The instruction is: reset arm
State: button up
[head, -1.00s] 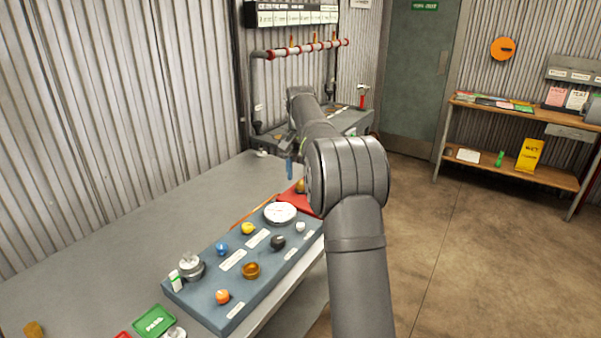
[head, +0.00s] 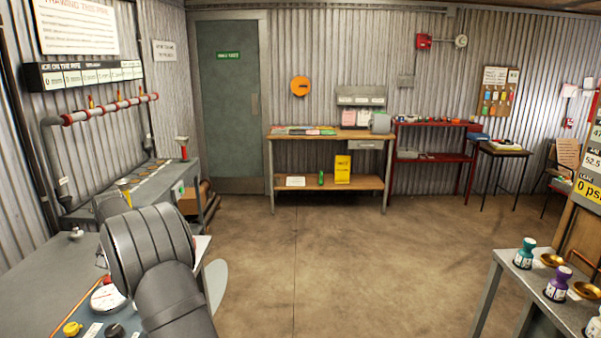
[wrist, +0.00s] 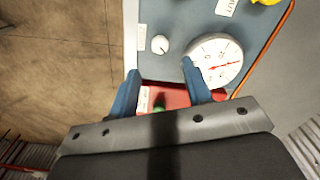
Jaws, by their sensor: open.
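My gripper (wrist: 160,67) shows in the wrist view with two blue fingers spread apart and nothing between them. It hangs over the edge of a blue-grey board (wrist: 172,20) with a white dial gauge (wrist: 216,62) near the right finger and a small white knob (wrist: 160,44) beyond the fingertips. A red surface (wrist: 178,94) with a green item (wrist: 158,105) lies below, between the fingers. In the head view my arm fills the lower left and hides the gripper. The gauge (head: 108,297) and a yellow knob (head: 72,328) show beside the arm.
The grey workbench (head: 40,285) runs along the left wall, under red-and-grey pipework (head: 110,108). A wooden shelf table (head: 331,136) stands at the back. A stand with teal and purple-topped items (head: 524,253) is at right. The concrete floor (head: 350,250) between is clear.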

notch_tip(320, 180, down, 8)
jog(key=shift+r, duration=0.15)
dwell(0.4)
notch_tip(320, 180, up, 17)
notch_tip(320, 180, down, 17)
jog(key=shift+f, duration=0.15)
jog(key=shift+r+n, duration=0.2)
jog(key=shift+n, duration=0.7)
jog(key=n, duration=0.6)
notch_tip(320, 180, up, 8)
jog(key=shift+r, duration=0.1)
dwell(0.8)
